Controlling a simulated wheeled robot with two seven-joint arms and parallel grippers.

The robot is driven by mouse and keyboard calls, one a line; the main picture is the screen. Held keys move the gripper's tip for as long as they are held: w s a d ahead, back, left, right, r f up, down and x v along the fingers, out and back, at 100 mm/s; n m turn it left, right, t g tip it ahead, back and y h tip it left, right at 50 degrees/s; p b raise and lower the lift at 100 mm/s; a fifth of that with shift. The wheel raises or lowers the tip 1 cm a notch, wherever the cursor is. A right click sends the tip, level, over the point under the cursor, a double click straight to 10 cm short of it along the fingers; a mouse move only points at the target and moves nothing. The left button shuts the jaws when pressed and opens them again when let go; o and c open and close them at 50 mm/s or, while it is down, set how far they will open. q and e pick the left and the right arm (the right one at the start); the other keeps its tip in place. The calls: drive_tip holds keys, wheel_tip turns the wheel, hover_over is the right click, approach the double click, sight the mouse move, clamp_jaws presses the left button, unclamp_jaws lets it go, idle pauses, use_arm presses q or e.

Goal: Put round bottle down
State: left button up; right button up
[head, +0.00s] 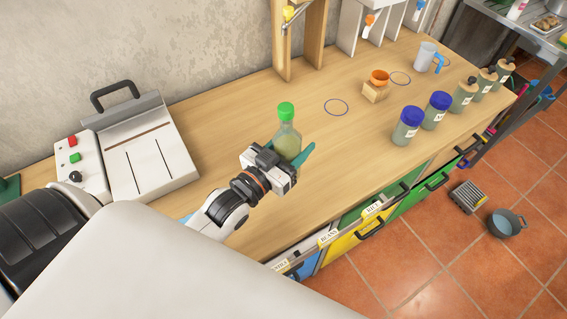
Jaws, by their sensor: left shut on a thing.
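The round bottle (288,138) is clear with a green cap and a pale green content. It stands upright in the grasp of my left gripper (293,158), over the wooden bench top (230,120). The gripper's fingers close around its lower part, hiding the base, so I cannot tell whether it touches the bench. My right gripper is not in view.
A sealing machine (145,150) stands on the left. An orange funnel on a wooden block (374,93) and a measuring jug (425,57) stand further back. The bench around the ring is clear.

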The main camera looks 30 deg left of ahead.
use_arm(q)
drive_tip(key=w+a+m+h, duration=0.1)
drive_tip(key=w+a, duration=0.1)
drive_tip(key=w, duration=0.2)
drive_tip(key=f, duration=0.5)
drive_tip(key=f+p, duration=0.1)
drive_tip(key=f, duration=0.2)
drive_tip(key=shift+w+a+f, duration=0.15)
drive_tip(key=shift+a+f, duration=0.05)
drive_tip(key=shift+a, duration=0.05)
drive_tip(key=shift+f, duration=0.4)
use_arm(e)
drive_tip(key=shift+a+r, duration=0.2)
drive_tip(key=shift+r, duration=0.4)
use_arm(q)
drive_tip(key=o, duration=1)
drive_tip(key=shift+f, duration=0.25)
drive_tip(key=o, duration=0.5)
drive_tip(key=shift+r, duration=0.1)
